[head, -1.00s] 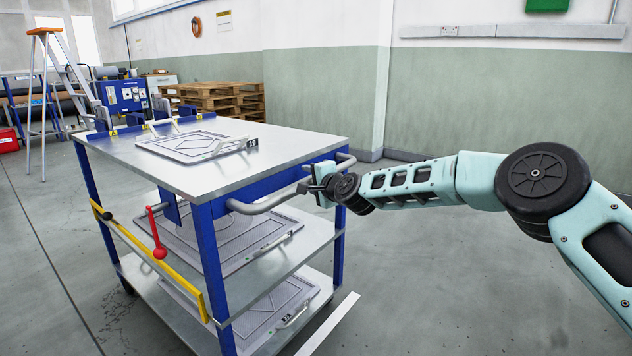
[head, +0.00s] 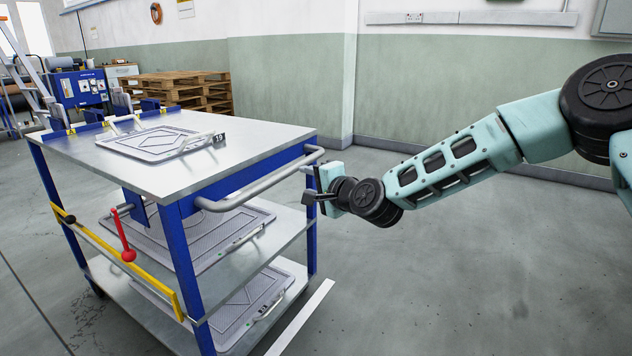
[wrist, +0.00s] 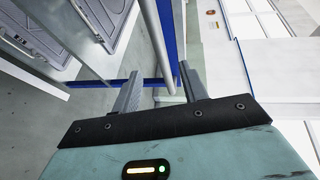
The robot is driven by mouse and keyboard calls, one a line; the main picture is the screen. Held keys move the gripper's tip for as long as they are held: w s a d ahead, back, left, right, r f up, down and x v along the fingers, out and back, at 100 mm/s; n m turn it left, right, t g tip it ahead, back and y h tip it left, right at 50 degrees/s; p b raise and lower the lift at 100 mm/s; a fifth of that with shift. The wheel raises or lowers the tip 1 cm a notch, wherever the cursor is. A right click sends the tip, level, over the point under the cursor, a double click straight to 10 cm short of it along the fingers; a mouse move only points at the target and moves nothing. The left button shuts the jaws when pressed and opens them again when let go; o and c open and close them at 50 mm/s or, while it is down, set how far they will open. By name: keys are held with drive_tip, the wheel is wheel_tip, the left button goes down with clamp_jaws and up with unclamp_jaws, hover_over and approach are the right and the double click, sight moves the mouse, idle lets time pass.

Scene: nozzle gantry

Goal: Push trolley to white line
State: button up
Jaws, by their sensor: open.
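The trolley (head: 192,251) stands at the left in the head view, with a steel top, blue frame and two lower shelves. Its grey tubular handle (head: 262,191) runs along the side facing my arm. The white line (head: 300,318) is a strip on the floor just right of the trolley's lower shelf; part may be hidden under it. My gripper (head: 309,186) is open and empty, just right of the handle's far end, seemingly apart from it. In the wrist view, a grey bar and blue frame show beyond my open gripper (wrist: 160,84); contact there is unclear.
Patterned plates (head: 160,143) lie on the trolley's top and shelves. Wooden pallets (head: 180,92) stand behind by the wall. The floor at the right is clear.

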drive_tip(key=shift+v, duration=1.1)
drive_tip(key=s+a+f+n+g+h, duration=0.25)
drive_tip(key=s+n+g, duration=0.6)
drive_tip(key=s, duration=1.05)
drive_tip(key=s+d+n+g+h, duration=0.25)
drive_tip(key=s+d+n, duration=0.25)
drive_tip(key=s+d, duration=0.55)
drive_tip(key=s+d+n+g+h, duration=0.2)
drive_tip(key=s+d+n+h, duration=0.2)
drive_tip(key=s+d, duration=0.7)
drive_tip(key=s+a+r+p, duration=0.1)
drive_tip(key=r+p, duration=1.2)
drive_tip(key=s+a+r+p, duration=0.1)
drive_tip(key=a+r+p, duration=0.1)
drive_tip(key=r+p, duration=1.1)
drive_tip(key=shift+s+a+r+p, duration=0.2)
drive_tip(key=shift+s+a+p, duration=0.15)
drive_tip(key=shift+p, duration=0.15)
